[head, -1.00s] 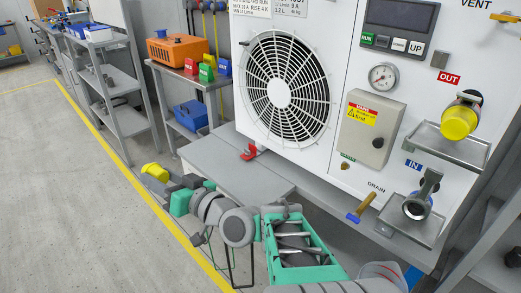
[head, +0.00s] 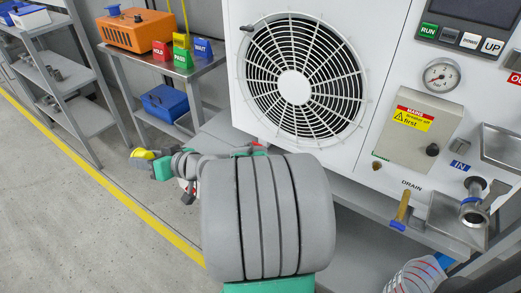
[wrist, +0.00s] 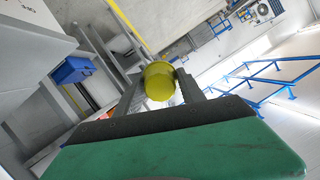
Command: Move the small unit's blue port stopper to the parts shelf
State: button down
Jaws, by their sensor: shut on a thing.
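My gripper (wrist: 160,84) is shut on a yellow round stopper (wrist: 159,83), which sits between the two grey fingers in the wrist view. In the head view the yellow stopper (head: 141,154) shows at the far end of my arm, left of the big white unit, above the floor. A small orange unit (head: 138,33) stands on a grey side table at the back. A blue piece (head: 113,9) shows at its top; I cannot tell whether it is a port stopper. Grey shelves (head: 92,120) stand at the left; which one is the parts shelf is unclear.
The big white unit (head: 385,40) fills the right, with an open IN port (head: 473,208). A blue bin (head: 167,103) sits on the side table's lower shelf. Coloured tags (head: 183,52) stand beside the orange unit. The left floor is clear. My arm hides part of the bench.

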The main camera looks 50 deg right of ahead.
jog(key=s+d+f+g+h+p, duration=0.1)
jog(key=s+d+g+p, duration=0.1)
jog(key=d, duration=0.3)
jog(key=s+d+f+g+p, duration=0.1)
jog(key=d+f+g+p, duration=0.1)
jog(key=d, duration=0.3)
jog(key=s+d+f+m+g+h+p, duration=0.1)
jog(key=s+d+g+p, duration=0.35)
jog(key=s+d, duration=0.4)
jog(key=s+d+f+m+g+h+p, duration=0.15)
jog(key=s+d+g+p, duration=0.35)
jog(key=s, duration=0.7)
jog(key=shift+n+g, duration=0.45)
notch_tip(320, 180, down, 6)
jog(key=b, duration=0.7)
jog(key=shift+s+f, duration=0.15)
jog(key=shift+f, duration=0.3)
jog(key=c, duration=0.6)
grip_release()
jog(key=shift+c, duration=0.2)
